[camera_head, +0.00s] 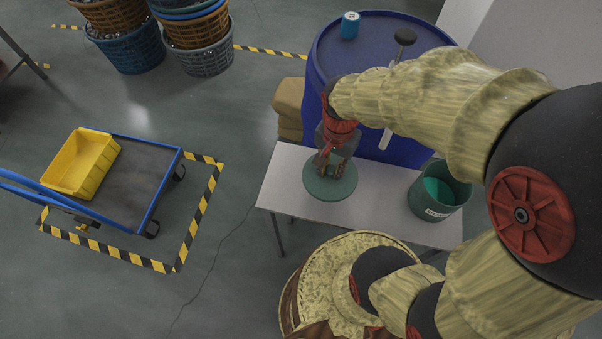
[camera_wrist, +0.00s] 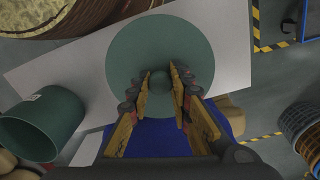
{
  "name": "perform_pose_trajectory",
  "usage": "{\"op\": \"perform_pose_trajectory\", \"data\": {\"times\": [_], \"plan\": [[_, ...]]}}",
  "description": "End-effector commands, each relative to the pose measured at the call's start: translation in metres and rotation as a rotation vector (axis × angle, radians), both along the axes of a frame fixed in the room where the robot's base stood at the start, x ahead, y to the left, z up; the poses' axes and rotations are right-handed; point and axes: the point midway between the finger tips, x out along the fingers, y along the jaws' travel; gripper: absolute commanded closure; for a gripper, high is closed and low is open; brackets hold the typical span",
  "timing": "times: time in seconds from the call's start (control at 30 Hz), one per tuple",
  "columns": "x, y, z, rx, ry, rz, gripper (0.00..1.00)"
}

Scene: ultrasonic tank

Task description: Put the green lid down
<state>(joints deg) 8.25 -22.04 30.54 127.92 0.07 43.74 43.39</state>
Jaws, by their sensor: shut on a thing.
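The green lid (camera_head: 342,187) is a flat round disc over the left part of the white table (camera_head: 280,190). It also shows in the wrist view (camera_wrist: 130,45), with a round knob (camera_wrist: 160,82) at its centre. My gripper (camera_head: 330,167) points down at the lid, and in the wrist view my gripper (camera_wrist: 161,80) has its fingers closed on both sides of the knob. I cannot tell whether the lid touches the tabletop or hangs just above it. A green bucket (camera_head: 422,200) stands open on the right of the table and shows in the wrist view (camera_wrist: 42,124).
A large blue drum (camera_head: 325,60) stands behind the table, with a small blue container (camera_head: 349,25) on top. A blue cart (camera_head: 145,180) with a yellow bin (camera_head: 82,163) is at left. Bare tabletop lies between lid and bucket.

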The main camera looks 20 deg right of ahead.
Motion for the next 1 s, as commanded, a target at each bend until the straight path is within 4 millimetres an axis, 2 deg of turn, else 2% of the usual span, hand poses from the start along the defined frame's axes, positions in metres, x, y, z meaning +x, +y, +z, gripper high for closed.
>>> {"op": "perform_pose_trajectory", "data": {"times": [0.13, 0.27, 0.37, 0.7, 0.9, 1.0], "plan": [[-0.022, -0.001, -0.002, -0.001, -0.003, -0.088, 1.0], [-0.025, 0.0, -0.004, 0.0, -0.001, -0.117, 1.0], [-0.013, 0.005, -0.012, 0.0, 0.002, -0.119, 1.0], [0.059, 0.029, -0.047, 0.0, 0.002, -0.116, 1.0], [0.084, 0.037, -0.081, 0.0, 0.003, -0.117, 1.0], [0.092, 0.04, -0.089, 0.0, 0.002, -0.119, 1.0]]}}
